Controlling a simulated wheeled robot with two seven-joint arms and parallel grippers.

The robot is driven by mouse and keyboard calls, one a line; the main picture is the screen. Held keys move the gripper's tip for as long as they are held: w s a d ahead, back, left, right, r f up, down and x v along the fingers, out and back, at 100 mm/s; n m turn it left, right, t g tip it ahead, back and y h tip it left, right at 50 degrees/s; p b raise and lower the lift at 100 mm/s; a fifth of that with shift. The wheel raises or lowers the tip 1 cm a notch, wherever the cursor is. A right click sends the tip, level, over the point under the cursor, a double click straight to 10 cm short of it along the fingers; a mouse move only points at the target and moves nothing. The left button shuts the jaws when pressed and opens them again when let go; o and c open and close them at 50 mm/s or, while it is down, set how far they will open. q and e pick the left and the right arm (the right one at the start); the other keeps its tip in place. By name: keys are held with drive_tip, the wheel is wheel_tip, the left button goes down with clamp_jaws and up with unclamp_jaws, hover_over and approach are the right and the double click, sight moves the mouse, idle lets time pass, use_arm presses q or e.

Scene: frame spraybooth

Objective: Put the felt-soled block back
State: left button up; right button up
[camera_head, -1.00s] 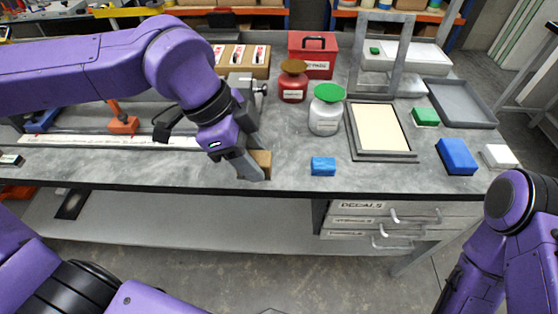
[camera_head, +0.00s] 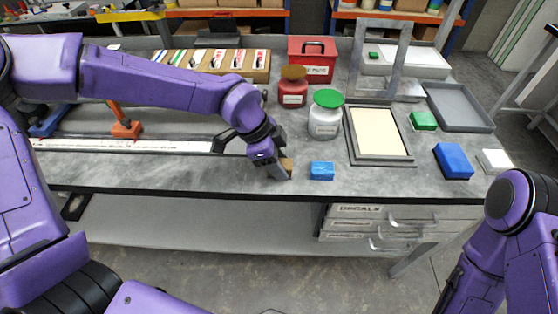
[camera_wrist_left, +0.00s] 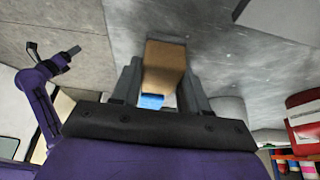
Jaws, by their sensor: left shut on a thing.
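A tan block (camera_head: 287,164), which seems to be the felt-soled block, is held between the fingers of my left gripper (camera_head: 278,170). The gripper is just over the bench near its front edge, left of a small blue block (camera_head: 321,171). In the left wrist view the tan block (camera_wrist_left: 165,64) sits between the two fingers, with a sliver of blue beyond it. Whether it touches the bench is unclear. No felt face can be made out. In the left wrist view an arm tip, apparently my right gripper (camera_wrist_left: 66,53), shows small at the left; its jaws are unclear.
On the grey bench (camera_head: 210,178) stand a green-lidded jar (camera_head: 325,114), a red jar (camera_head: 292,88), a red box (camera_head: 312,60) and a cream-filled frame (camera_head: 380,133). Green (camera_head: 423,120), larger blue (camera_head: 454,161) and white (camera_head: 495,161) blocks lie at right. A white strip (camera_head: 130,145) lies left.

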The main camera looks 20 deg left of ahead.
use_arm(q)
drive_tip(key=o, duration=0.9)
drive_tip(key=shift+o, duration=0.2)
drive_tip(key=v, duration=1.2)
